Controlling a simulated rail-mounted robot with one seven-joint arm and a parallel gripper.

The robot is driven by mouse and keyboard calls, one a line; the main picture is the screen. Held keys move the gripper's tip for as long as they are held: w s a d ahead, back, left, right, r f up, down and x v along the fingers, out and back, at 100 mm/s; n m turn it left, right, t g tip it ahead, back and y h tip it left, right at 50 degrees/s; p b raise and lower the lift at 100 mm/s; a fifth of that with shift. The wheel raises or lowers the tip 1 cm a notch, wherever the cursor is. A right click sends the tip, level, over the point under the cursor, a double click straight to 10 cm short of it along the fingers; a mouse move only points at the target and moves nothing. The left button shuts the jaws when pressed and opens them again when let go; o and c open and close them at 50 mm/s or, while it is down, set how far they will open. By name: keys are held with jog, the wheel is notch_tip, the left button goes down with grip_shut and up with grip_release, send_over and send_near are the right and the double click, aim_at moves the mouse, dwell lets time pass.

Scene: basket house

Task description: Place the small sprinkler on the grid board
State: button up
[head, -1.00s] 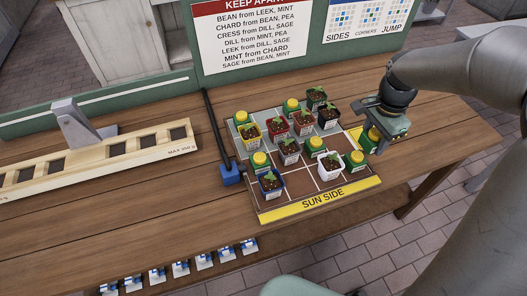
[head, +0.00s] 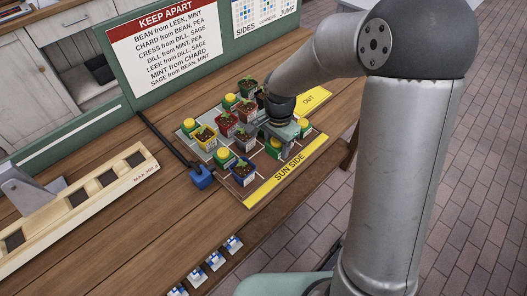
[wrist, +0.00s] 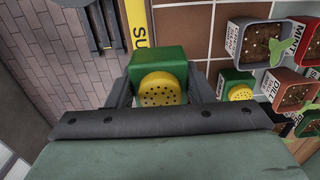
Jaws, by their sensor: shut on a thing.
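My gripper (wrist: 160,92) is shut on a small sprinkler (wrist: 158,62), a green block with a yellow perforated cap, held between both fingers in the wrist view. In the head view my gripper (head: 284,138) is low over the front right part of the grid board (head: 268,180), near its yellow SUN SIDE strip. The arm hides some cells there. In the wrist view the held sprinkler overlaps the strip and a brown cell; I cannot tell whether it touches the board. Another sprinkler (wrist: 237,86) stands on the board beside my right finger.
Potted plants, including a blue pot (head: 244,172) and a yellow pot (head: 205,138), crowd the board among other sprinklers (head: 223,158). A yellow OUT strip (head: 314,98) lies at its right. A blue block on a black rod (head: 201,177) lies left. The KEEP APART sign (head: 165,38) stands behind.

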send_over(265, 163)
notch_tip(265, 163, down, 5)
jog(key=shift+d+r+p, duration=0.1)
jog(key=shift+r+p, duration=0.05)
jog(key=shift+p, duration=0.15)
jog(key=shift+w+f, duration=0.1)
jog(key=shift+f, duration=1.55)
jog(key=shift+f, duration=0.15)
jog(key=o, duration=0.7)
jog(key=shift+o, duration=0.4)
